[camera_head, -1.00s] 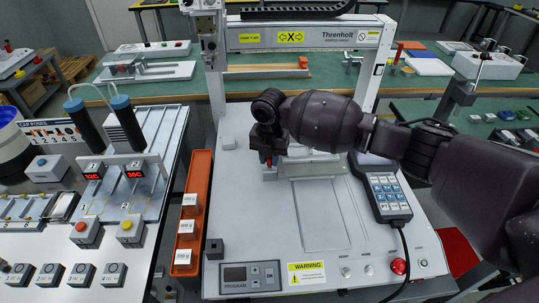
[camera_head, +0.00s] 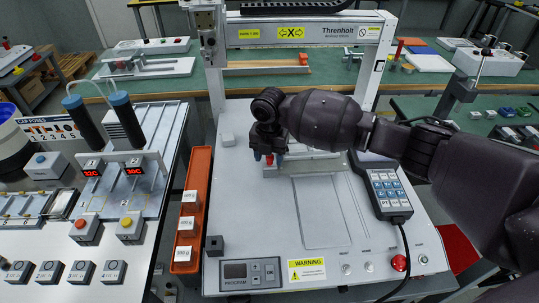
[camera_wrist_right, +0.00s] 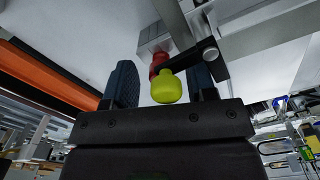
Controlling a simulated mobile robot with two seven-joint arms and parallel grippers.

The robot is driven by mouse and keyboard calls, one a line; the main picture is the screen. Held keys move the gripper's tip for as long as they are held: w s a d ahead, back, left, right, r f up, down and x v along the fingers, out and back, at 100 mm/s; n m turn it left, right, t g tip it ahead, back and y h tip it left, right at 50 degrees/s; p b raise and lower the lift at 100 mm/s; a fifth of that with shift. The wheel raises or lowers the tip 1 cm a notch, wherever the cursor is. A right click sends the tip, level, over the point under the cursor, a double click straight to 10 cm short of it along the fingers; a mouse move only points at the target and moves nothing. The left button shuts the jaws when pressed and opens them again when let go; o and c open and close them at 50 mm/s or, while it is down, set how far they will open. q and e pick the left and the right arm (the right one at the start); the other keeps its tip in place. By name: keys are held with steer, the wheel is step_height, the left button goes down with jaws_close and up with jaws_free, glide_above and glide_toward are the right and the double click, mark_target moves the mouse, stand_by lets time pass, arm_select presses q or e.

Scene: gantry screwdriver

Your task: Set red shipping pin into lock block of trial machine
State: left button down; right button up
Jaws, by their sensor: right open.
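A red pin (camera_wrist_right: 158,62) stands at a light grey block (camera_wrist_right: 152,47) in the right wrist view; how deep it sits is hidden. A yellow-green knob (camera_wrist_right: 166,88) is in front of it, nearer the camera. My right gripper (camera_wrist_right: 162,84) is open, with one dark finger on each side of the knob and visible gaps. In the head view, my right gripper (camera_head: 270,156) is low over the left part of the machine's white deck (camera_head: 240,180). A bit of red (camera_head: 270,160) shows between its fingers. My left gripper is out of view.
A dark bar (camera_wrist_right: 195,58) with a silver button lies close to the right finger. The white gantry (camera_head: 215,85) rises behind my gripper. A handheld keypad (camera_head: 385,190) lies right, an orange tray (camera_head: 190,220) left. The front deck is mostly clear.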

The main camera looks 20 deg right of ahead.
steer(key=shift+d+r, duration=0.1)
steer(key=shift+r, duration=0.1)
step_height(320, 180, up, 9)
steer(key=shift+f+p, duration=0.1)
steer(key=shift+p, duration=0.9)
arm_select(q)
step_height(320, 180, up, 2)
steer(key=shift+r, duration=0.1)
arm_select(e)
steer(key=shift+r, duration=0.8)
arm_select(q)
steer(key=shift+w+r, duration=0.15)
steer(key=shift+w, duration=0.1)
